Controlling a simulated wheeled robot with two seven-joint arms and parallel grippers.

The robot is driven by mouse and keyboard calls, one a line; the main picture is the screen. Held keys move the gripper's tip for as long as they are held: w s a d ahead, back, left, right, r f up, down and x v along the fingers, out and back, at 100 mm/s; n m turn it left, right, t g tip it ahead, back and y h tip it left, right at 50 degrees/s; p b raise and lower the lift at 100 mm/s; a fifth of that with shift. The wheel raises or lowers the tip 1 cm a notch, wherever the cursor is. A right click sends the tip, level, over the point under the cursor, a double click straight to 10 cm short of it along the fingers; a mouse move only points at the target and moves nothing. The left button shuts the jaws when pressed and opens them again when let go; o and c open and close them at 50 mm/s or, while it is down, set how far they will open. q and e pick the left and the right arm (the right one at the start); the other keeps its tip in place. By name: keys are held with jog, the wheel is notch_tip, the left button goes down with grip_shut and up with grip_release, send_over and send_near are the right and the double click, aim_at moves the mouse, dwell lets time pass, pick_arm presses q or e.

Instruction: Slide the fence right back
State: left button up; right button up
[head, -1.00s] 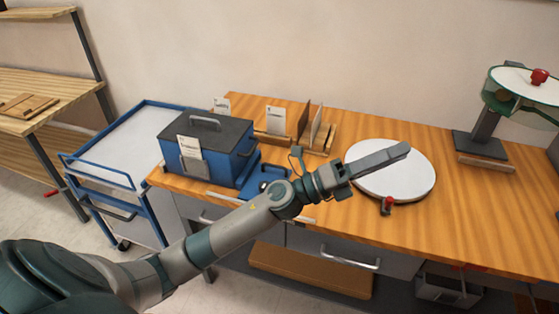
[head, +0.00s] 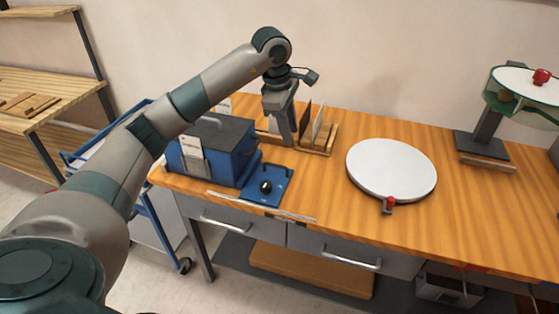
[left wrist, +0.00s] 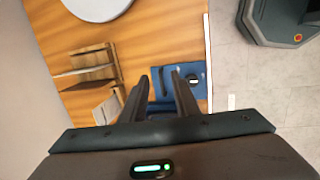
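The laser marker is a blue box (head: 222,160) with a dark grey lid, on the wooden bench. A flat blue plate (head: 284,193) with a black knob (head: 266,187) lies at its right side; plate (left wrist: 203,99) and knob (left wrist: 192,79) also show in the left wrist view. I cannot clearly tell the fence apart from the plate. My left gripper (head: 288,140) points down behind the plate, near the wooden rack. In the left wrist view its two fingers (left wrist: 163,92) are apart, with nothing seen held between them. My right gripper is not in view.
A wooden rack (head: 322,137) with upright panels stands close to the right of my left gripper. A round white turntable (head: 390,170) with a red knob sits further right. Bare bench top lies between the plate and turntable. A blue trolley (head: 151,210) stands left.

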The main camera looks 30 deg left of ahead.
pick_arm(q)
jog(key=shift+y, duration=0.7)
jog(key=a, duration=0.1)
jog(key=a+r, duration=0.1)
jog(key=a, duration=0.2)
jog(key=shift+s+r, duration=0.25)
jog(key=shift+r, duration=0.1)
jog(key=shift+f, duration=0.15)
jog(key=p, duration=0.6)
send_near(280, 166)
jog(key=x, duration=0.6)
jog(key=shift+w+f, duration=0.2)
jog(key=shift+f, duration=0.45)
grip_shut()
